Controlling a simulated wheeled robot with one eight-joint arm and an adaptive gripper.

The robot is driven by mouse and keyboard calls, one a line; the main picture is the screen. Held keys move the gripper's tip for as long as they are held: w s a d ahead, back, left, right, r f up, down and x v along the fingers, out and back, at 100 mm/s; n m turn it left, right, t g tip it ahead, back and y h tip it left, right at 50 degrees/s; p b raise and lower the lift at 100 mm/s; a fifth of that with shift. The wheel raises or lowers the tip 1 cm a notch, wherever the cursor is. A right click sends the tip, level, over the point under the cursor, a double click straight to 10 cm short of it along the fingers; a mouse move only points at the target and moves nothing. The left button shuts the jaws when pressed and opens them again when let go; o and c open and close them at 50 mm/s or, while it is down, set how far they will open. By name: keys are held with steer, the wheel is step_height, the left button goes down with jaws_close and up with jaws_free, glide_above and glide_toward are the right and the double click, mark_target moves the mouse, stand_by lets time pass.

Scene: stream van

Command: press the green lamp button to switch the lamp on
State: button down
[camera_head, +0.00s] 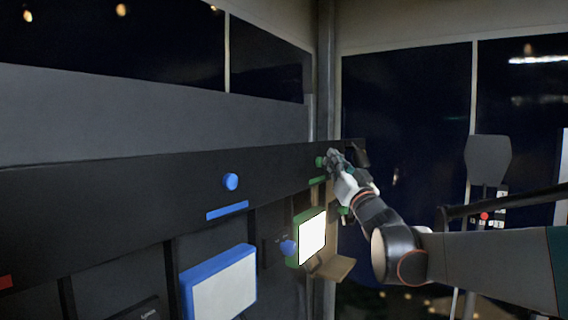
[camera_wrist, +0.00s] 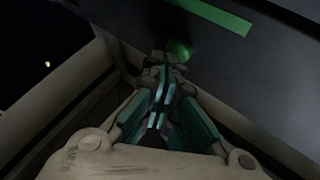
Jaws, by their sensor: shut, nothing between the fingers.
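The green button (camera_head: 320,162) is a small round knob on the dark panel, above a short green strip (camera_head: 317,181). My gripper (camera_head: 334,155) is shut and empty, with its tips right at the button. In the wrist view the button (camera_wrist: 180,48) shows just beyond the fingertips (camera_wrist: 168,60), partly hidden by them. I cannot tell whether they touch. The green-framed lamp (camera_head: 313,237) below has a bright white face. It looks brighter than the blue-framed lamp's face (camera_head: 225,284).
A blue button (camera_head: 230,181) with a blue strip (camera_head: 227,210) sits on the same panel to the left. A small blue knob (camera_head: 287,247) is beside the green-framed lamp. A brown ledge (camera_head: 334,267) is below it. A dark chair-like object (camera_head: 488,160) stands at the right.

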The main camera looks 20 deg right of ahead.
steer(key=s+d, duration=0.3)
steer(key=s, duration=0.2)
steer(key=shift+d, duration=0.3)
steer(key=shift+w+a, duration=0.15)
